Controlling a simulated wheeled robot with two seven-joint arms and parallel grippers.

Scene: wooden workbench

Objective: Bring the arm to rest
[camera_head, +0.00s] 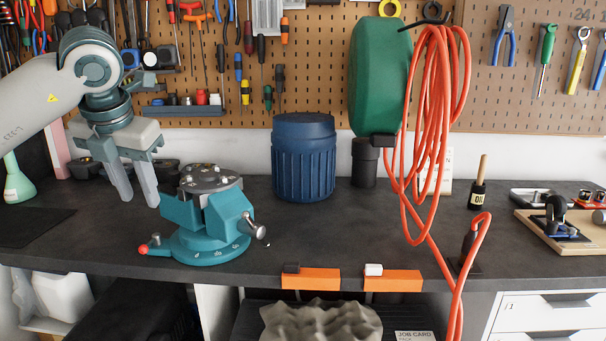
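My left arm comes in from the upper left. My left gripper (136,193) points down above the back left of the workbench (330,240). Its two fingers are apart with a gap between them, and nothing shows in the gap. In the picture the fingers are just left of the teal vise (215,243), seemingly apart from it. My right arm and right gripper do not show.
A blue ribbed canister (304,160) stands mid-bench. A green reel (377,75) with a hanging orange hose (436,120) is right of it. The bench between vise and hose is mostly clear.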

